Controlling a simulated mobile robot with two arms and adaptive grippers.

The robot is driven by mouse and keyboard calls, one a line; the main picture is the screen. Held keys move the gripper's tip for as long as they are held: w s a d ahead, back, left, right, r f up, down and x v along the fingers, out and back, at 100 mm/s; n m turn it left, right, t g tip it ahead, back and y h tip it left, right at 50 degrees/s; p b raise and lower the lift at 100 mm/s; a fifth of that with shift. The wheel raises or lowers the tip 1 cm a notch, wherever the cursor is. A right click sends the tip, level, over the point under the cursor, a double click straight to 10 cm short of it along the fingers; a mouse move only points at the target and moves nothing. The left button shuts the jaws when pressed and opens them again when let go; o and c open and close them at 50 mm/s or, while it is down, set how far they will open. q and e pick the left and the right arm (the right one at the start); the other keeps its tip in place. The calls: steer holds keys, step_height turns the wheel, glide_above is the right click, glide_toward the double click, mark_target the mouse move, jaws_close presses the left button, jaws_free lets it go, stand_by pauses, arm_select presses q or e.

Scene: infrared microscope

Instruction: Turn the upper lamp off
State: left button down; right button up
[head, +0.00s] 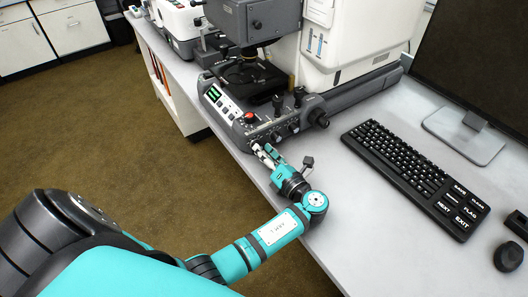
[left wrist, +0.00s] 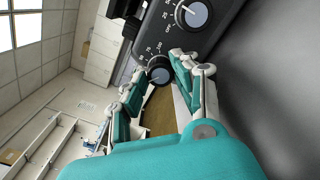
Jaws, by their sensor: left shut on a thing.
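The infrared microscope stands on the bench; its dark grey base (head: 286,126) has a front panel with dials. In the left wrist view, two round dial knobs with number scales show on the panel: one (left wrist: 192,14) near the top edge, one (left wrist: 159,75) between my fingers. My left gripper (head: 263,152) is at the panel's front face, shut on the knob between its fingers. It also shows in the left wrist view (left wrist: 156,77). Which knob belongs to the upper lamp cannot be read. My right gripper is not in view.
A black keyboard (head: 405,170), a mouse (head: 508,256) and a monitor (head: 478,55) stand to the right on the bench (head: 325,200). A red button (head: 249,117) and a small green display (head: 214,94) sit on the base. Brown floor lies left of the bench.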

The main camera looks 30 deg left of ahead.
arm_select(q)
steer(key=shift+n+p, duration=0.4)
steer(key=shift+n, duration=0.3)
steer(key=c, duration=1)
jaws_free()
steer(key=shift+a, duration=0.1)
steer(key=v, duration=0.7)
steer(key=shift+d, duration=0.3)
